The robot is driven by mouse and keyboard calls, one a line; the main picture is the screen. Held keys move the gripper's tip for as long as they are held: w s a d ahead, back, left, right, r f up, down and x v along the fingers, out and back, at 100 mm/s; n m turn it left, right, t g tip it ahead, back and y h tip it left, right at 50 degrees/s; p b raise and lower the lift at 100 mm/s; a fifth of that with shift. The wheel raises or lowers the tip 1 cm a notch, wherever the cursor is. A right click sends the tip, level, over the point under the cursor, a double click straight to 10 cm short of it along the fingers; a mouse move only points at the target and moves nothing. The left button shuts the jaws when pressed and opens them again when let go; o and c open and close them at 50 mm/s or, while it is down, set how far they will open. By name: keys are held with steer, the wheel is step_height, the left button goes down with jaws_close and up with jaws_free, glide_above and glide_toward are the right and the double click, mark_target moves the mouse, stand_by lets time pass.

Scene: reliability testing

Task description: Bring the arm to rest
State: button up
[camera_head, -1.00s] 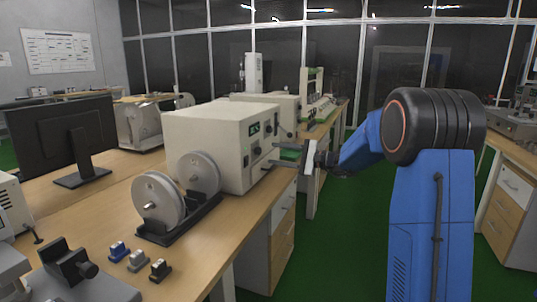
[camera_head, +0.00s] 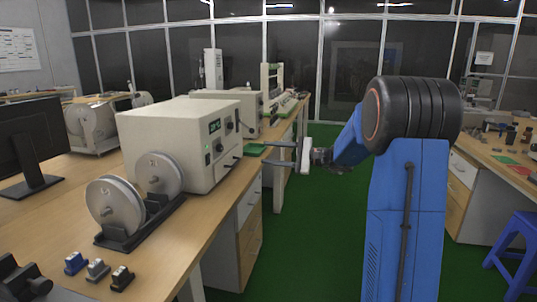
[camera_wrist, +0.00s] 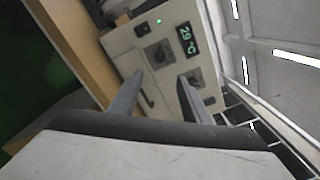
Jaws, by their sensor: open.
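My blue arm stands at the right of the head view, bent toward the bench on the left. My gripper (camera_head: 263,152) points left, in front of the beige instrument box (camera_head: 165,140) or close beside its front panel. In the wrist view my gripper (camera_wrist: 161,77) has its two grey fingers spread apart with nothing held between them. The box's panel (camera_wrist: 160,45) shows behind the fingers, with a lit green display, a green light and dark knobs. The exact gap between fingertips and panel cannot be told.
The wooden bench (camera_head: 215,215) carries two metal discs on a black stand (camera_head: 130,210), several small blocks (camera_head: 98,270) and a monitor (camera_head: 25,135). A blue stool (camera_head: 515,250) and another bench (camera_head: 500,160) stand at right. Green floor (camera_head: 315,230) lies clear between the benches.

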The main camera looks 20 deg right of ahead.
steer(key=s+a+f+n+g+h, duration=0.2)
steer(key=s+a+f+n+g, duration=0.1)
steer(key=s+a, duration=0.65)
steer(key=s+a+f+n+g+h, duration=0.2)
steer(key=s+a+n+g+h, duration=0.3)
steer(key=s, duration=0.8)
steer(key=s+d+f+n+h, duration=0.2)
steer(key=s+f, duration=0.1)
steer(key=s, duration=0.4)
steer(key=s+d+f+n+t+h, duration=0.1)
steer(key=s+d+f+n+h, duration=0.1)
steer(key=s, duration=0.6)
steer(key=s+d+f+n+t+h, duration=0.1)
steer(key=s+d+f+h, duration=0.2)
steer(key=s, duration=0.5)
steer(key=shift+s+f+n+h, duration=0.3)
steer(key=shift+f+n, duration=0.1)
steer(key=shift+f, duration=0.25)
